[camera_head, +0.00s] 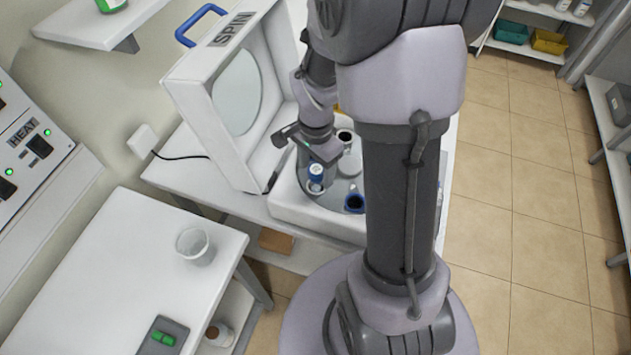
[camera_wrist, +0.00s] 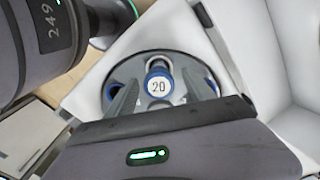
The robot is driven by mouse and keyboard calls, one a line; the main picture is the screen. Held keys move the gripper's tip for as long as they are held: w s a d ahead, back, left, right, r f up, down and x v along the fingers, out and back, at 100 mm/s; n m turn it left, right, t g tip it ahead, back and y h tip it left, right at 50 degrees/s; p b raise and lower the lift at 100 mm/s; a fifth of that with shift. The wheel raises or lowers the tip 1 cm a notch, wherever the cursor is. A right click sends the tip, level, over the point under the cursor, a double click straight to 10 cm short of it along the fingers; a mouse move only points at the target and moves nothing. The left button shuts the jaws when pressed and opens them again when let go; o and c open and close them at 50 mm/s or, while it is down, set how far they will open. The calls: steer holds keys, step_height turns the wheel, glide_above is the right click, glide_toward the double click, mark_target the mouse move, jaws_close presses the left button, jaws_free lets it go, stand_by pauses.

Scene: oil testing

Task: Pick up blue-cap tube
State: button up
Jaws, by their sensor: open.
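The blue-cap tube (camera_head: 316,172) stands upright in the rotor of the open white SPIN centrifuge. In the wrist view its blue cap (camera_wrist: 158,84), with a white top marked 20, lies between my two fingers. My gripper (camera_wrist: 163,92) is open, one finger on each side of the cap with gaps showing. In the head view my gripper (camera_head: 312,150) is above and beside the tube, partly hiding the rotor. The tube's lower body is hidden in its slot.
The centrifuge's raised lid (camera_head: 225,95) stands left of my arm. An empty blue-rimmed slot (camera_head: 354,203) is in the rotor (camera_head: 338,200). A clear beaker (camera_head: 194,246) and a dark device with a green part (camera_head: 163,338) are on the white table at left.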

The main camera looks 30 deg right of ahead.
jaws_close()
stand_by(0.3)
